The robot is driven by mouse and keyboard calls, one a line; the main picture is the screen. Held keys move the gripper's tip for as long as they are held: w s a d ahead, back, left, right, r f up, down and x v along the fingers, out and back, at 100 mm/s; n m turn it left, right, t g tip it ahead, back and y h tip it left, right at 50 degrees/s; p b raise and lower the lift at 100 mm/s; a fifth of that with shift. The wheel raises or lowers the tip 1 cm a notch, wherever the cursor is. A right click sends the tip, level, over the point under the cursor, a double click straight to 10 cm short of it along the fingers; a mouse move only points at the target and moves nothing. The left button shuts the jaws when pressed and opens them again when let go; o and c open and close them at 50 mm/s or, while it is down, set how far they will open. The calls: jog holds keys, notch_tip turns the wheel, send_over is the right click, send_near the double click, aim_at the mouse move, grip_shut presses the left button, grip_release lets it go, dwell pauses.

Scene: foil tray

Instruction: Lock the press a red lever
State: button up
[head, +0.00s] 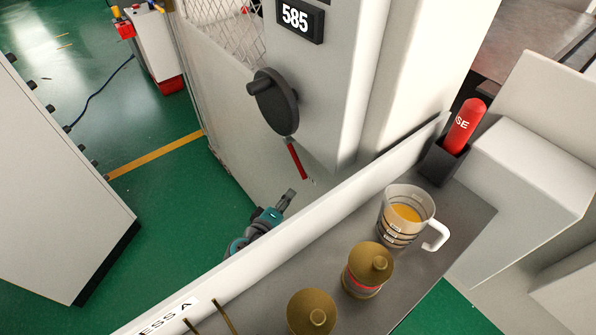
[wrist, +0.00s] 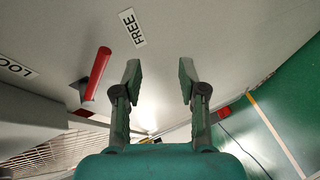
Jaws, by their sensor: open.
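The red lever (head: 295,160) is on the light side panel of the machine, below a dark round knob. In the wrist view the lever (wrist: 97,73) comes out of a dark slot, between a FREE label (wrist: 132,27) and a partly cut-off label reading LOC (wrist: 15,68). Its free end is nearer the FREE label. My gripper (head: 289,194) is just below the lever in the head view. In the wrist view my gripper (wrist: 159,68) is open and empty, with the lever to the left of both fingers, not between them.
The dark knob (head: 274,101) juts out above the lever, under a 585 plate (head: 300,18). A white ledge wall (head: 300,235) runs in front of my arm. Green floor lies open at left.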

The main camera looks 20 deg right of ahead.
jog(key=s+a+r+m+h, duration=0.2)
jog(key=a+r+m+h, duration=0.2)
jog(key=r+m, duration=0.35)
jog(key=x, duration=1.1)
jog(key=shift+f+m, duration=0.35)
jog(key=shift+m, duration=0.1)
jog(key=shift+s+d, duration=0.1)
jog(key=shift+d, duration=0.05)
grip_shut()
